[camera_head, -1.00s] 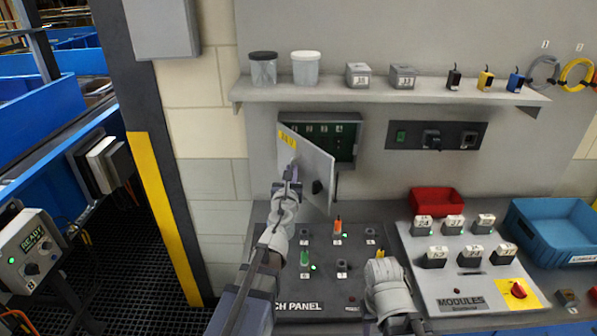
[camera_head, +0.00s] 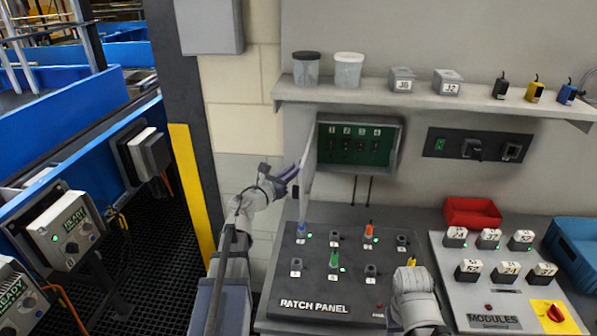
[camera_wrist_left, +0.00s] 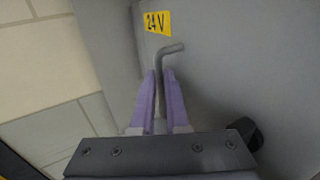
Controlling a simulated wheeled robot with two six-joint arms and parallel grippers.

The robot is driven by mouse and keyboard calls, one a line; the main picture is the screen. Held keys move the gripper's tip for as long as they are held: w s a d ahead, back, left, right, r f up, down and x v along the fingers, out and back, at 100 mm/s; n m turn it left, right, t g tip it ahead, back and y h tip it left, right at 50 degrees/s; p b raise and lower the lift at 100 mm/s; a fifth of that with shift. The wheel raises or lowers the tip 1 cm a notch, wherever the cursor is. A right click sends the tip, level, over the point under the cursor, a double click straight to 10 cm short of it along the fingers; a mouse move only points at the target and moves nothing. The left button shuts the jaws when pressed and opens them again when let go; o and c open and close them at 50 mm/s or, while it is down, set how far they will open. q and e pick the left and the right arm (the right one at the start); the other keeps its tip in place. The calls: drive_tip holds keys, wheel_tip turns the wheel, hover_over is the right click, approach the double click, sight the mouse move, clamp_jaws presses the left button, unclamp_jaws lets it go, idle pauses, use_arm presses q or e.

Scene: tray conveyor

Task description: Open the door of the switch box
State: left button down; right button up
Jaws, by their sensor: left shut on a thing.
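The switch box (camera_head: 323,152) is on the wall below the shelf. Its door (camera_head: 306,178) stands swung wide to the left, seen nearly edge-on. The green inside shows a row of numbered switches (camera_head: 361,146). My left gripper (camera_head: 290,174) is at the door's outer face, shut on the door handle. In the left wrist view the bent grey handle (camera_wrist_left: 171,49) sits between the purple fingers (camera_wrist_left: 160,98), below a yellow 24 V label (camera_wrist_left: 157,22). Part of my right arm shows at the lower right, but its gripper fingers do not show.
A shelf (camera_head: 430,98) with jars and small blocks runs above the box. The patch panel (camera_head: 315,307) with coloured plugs lies below the door. A modules panel (camera_head: 497,297), red bin (camera_head: 472,212) and blue bin (camera_head: 580,250) are to the right. A dark post (camera_head: 190,130) stands left.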

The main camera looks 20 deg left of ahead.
use_arm(q)
drive_tip(key=shift+w+a, duration=0.2)
idle(0.3)
drive_tip(key=c, duration=1.4)
unclamp_jaws()
drive_tip(key=o, duration=0.3)
drive_tip(key=shift+w+f, duration=0.25)
drive_tip(key=shift+o, duration=0.9)
drive_tip(key=v, duration=0.8)
drive_tip(key=shift+s+d+r, duration=0.1)
drive_tip(key=shift+s, duration=0.05)
